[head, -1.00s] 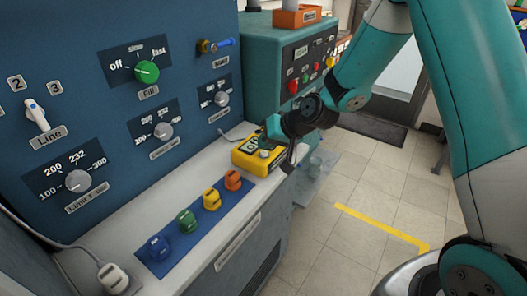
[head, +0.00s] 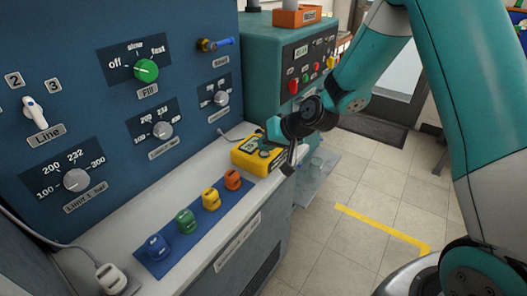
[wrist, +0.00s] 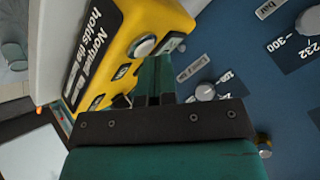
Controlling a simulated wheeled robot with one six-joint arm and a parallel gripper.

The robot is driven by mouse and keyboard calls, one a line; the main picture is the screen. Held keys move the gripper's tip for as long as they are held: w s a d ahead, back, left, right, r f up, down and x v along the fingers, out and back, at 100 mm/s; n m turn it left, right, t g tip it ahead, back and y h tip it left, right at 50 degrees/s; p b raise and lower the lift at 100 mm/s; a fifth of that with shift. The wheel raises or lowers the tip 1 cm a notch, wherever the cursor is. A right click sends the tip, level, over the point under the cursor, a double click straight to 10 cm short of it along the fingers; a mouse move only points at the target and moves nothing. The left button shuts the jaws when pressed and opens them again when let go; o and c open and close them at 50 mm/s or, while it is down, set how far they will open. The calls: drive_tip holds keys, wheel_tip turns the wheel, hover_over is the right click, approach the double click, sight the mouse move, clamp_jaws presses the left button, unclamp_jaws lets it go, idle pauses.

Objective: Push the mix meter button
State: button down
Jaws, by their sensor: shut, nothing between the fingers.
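The yellow mix meter (head: 250,158) lies on the pale bench ledge against the blue panel. In the wrist view its yellow case (wrist: 165,14) fills the upper left, with a dark label face carrying white text.
A blue strip (head: 206,212) with several coloured plugs lies on the ledge left of the meter. Panel knobs, including the green Fill knob (head: 146,70), stand out behind. A teal cabinet (head: 262,60) with coloured buttons is beyond. Tiled floor is clear at right.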

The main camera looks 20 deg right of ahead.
drive_tip(key=shift+r+p, duration=0.3)
drive_tip(key=shift+r, duration=0.2)
wheel_tip(320, 180, up, 6)
drive_tip(key=p, duration=0.4)
drive_tip(key=shift+p, duration=0.3)
drive_tip(key=shift+d, duration=0.15)
idle(0.5)
